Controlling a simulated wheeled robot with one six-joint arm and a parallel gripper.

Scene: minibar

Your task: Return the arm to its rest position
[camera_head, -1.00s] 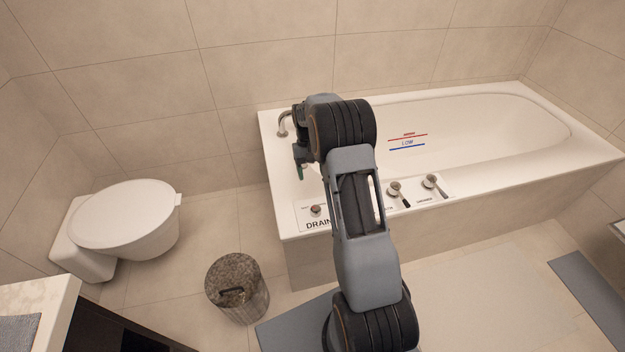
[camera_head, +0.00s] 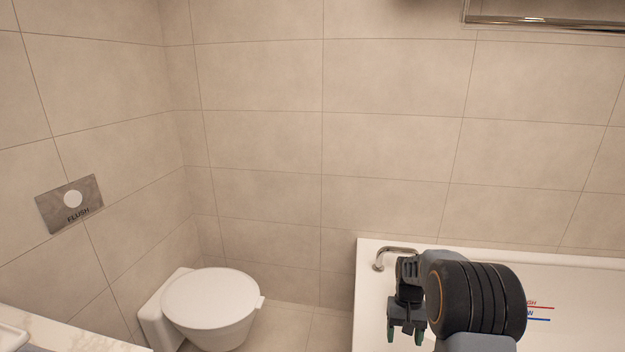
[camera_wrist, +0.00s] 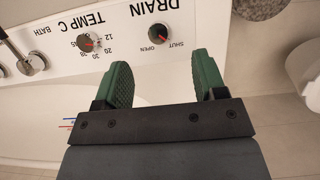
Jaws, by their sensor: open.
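My gripper (camera_head: 405,336) hangs at the lower right of the head view, at the left end of the white bathtub (camera_head: 372,290), with my arm bent over the tub. In the wrist view, my gripper (camera_wrist: 165,82) shows two green fingers spread apart with nothing between them. Beyond the fingertips is the tub's control panel, with the drain knob (camera_wrist: 160,35) marked open and shut and the temperature knob (camera_wrist: 88,42). The drain knob's pointer is toward the shut side. The fingers look apart from both knobs.
A chrome tap (camera_head: 393,254) stands at the tub's left end, close to my gripper. A white toilet (camera_head: 212,305) with its lid down is at lower left, below a flush plate (camera_head: 70,203). A towel rail (camera_head: 545,20) is at upper right.

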